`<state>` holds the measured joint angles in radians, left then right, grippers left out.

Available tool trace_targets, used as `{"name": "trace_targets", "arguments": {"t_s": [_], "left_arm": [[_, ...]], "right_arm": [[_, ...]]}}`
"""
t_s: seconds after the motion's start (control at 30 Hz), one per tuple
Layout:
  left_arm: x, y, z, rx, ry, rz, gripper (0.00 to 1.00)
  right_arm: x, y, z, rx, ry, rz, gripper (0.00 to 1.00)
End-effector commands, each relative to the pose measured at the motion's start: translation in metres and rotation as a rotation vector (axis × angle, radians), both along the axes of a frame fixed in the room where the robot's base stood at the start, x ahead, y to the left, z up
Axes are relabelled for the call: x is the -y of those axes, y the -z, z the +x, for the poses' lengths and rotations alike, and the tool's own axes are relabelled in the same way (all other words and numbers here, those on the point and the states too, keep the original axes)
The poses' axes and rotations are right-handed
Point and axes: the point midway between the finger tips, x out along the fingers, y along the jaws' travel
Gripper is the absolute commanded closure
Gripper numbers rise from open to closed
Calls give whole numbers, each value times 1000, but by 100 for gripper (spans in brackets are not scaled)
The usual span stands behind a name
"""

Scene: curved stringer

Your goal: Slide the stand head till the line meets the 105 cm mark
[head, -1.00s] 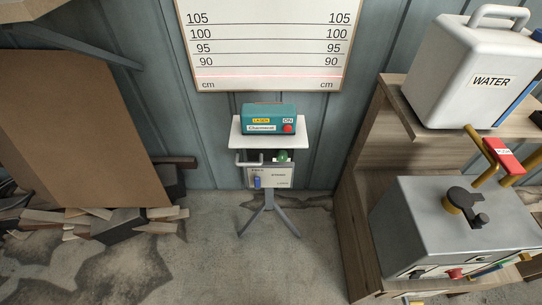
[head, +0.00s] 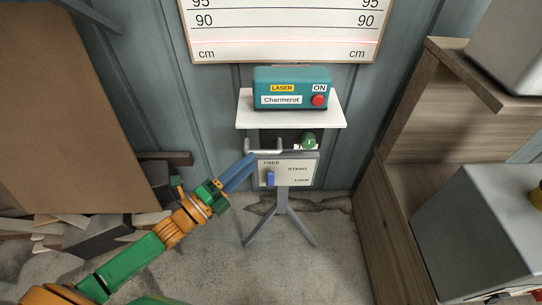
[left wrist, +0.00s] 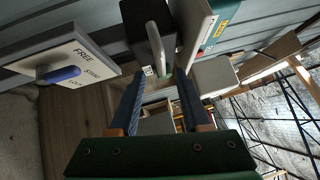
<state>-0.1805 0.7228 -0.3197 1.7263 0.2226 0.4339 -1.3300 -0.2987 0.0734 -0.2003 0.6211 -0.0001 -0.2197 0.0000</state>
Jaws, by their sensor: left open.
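The teal laser box (head: 291,88) sits on the white top of the stand head (head: 290,119), its red button at the right. Its faint red line (head: 285,43) crosses the board (head: 228,30) below the 90 mark. A light grey handle (head: 265,148) is under the top and shows in the left wrist view (left wrist: 159,48). A panel (head: 295,171) marked FREE, STAND and LOCK carries a blue lever (head: 270,178). My left gripper (head: 250,158) is open at the handle's left end; its blue fingers (left wrist: 160,78) point at the handle, apparently short of it. My right gripper is out of view.
A green knob (head: 309,140) is right of the handle. A wooden shelf (head: 400,205) with a grey box (head: 485,225) stands to the right. A brown panel (head: 75,110) and wood scraps are at the left. Floor around the tripod (head: 281,220) is open.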

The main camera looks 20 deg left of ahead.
Motion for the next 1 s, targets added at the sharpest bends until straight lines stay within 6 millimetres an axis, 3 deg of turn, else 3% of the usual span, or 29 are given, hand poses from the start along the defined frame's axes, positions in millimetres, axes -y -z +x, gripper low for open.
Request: {"name": "trace_targets", "arguments": {"t_s": [0.3,0.63,0.8,1.0], "left_arm": [[24,-9,44,-3,-3,-2,53],[27,-9,49,-7,-4,-2,53],[27,-9,49,-7,-4,-2,99],[27,-9,49,-7,-4,-2,100]], "right_arm": [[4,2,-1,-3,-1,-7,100],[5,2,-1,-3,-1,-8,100],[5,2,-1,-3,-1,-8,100],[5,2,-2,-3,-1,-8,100]]}}
